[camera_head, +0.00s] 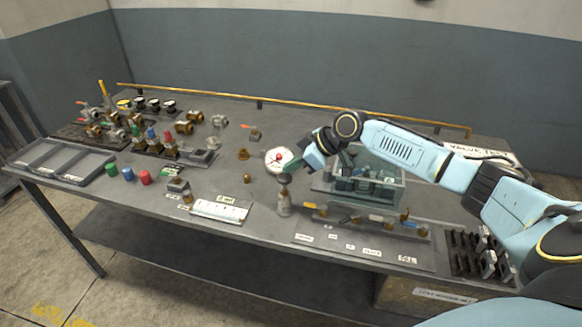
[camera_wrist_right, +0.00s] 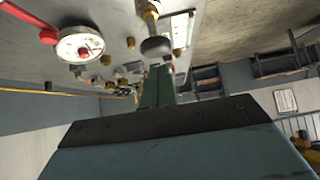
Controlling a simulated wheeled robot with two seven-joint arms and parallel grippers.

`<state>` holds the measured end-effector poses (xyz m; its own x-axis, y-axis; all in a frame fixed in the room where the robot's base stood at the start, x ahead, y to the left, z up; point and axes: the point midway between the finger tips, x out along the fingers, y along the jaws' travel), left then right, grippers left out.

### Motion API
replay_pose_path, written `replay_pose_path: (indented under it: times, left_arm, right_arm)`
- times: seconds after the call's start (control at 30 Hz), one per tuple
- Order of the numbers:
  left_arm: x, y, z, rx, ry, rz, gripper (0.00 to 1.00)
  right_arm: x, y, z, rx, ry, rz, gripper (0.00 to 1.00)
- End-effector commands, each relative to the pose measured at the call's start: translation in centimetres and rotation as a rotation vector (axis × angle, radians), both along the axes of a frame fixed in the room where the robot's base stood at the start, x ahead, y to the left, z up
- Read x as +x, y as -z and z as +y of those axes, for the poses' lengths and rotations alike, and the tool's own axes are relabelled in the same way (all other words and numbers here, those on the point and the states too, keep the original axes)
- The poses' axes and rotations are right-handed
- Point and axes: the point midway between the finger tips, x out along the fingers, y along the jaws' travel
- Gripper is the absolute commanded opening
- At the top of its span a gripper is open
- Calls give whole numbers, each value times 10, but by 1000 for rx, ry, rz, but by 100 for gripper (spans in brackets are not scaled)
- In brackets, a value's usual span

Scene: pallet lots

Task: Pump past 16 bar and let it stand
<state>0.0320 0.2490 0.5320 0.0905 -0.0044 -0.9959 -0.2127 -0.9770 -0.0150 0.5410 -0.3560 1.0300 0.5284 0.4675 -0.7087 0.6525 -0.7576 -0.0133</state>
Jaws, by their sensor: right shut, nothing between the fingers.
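A round white pressure gauge (camera_head: 279,160) with a red centre stands on the bench; it also shows in the right wrist view (camera_wrist_right: 80,45), where its needle reading is too small to tell. A dark round knob (camera_head: 284,179) tops a short upright grey cylinder (camera_head: 284,203), which looks like the hand pump. The knob also shows in the wrist view (camera_wrist_right: 156,47). My right gripper (camera_head: 293,165) is shut and empty, just above and right of the knob; contact cannot be told. Its fingers (camera_wrist_right: 158,85) appear together in the wrist view. My left gripper is not in view.
A clear-walled tank (camera_head: 365,187) stands right of the gripper, under my right arm. A white card (camera_head: 220,210) lies at the front edge. Grey trays (camera_head: 62,160) and several valves and fittings fill the left side. A yellow rail (camera_head: 300,105) runs along the back.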

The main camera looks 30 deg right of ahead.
Motion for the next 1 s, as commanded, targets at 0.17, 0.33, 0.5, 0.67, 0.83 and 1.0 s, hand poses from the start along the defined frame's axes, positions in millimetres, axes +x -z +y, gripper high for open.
replay_pose_path:
  times: [0.17,0.33,0.5,0.67,0.83,1.0]
  left_arm:
    - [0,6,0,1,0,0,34]
    - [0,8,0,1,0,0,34]
    - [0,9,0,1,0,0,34]
    - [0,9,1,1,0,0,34]
    - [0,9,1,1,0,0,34]
    - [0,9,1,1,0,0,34]
  right_arm:
    - [-25,-28,-24,-9,3,-1,0]
    - [-39,-50,-38,-6,5,-3,0]
    - [-46,-61,-43,-3,4,-3,0]
    - [-47,-63,-44,-3,4,-4,0]
    - [-47,-63,-44,-2,4,-5,0]
    - [-47,-63,-44,-3,4,-5,0]
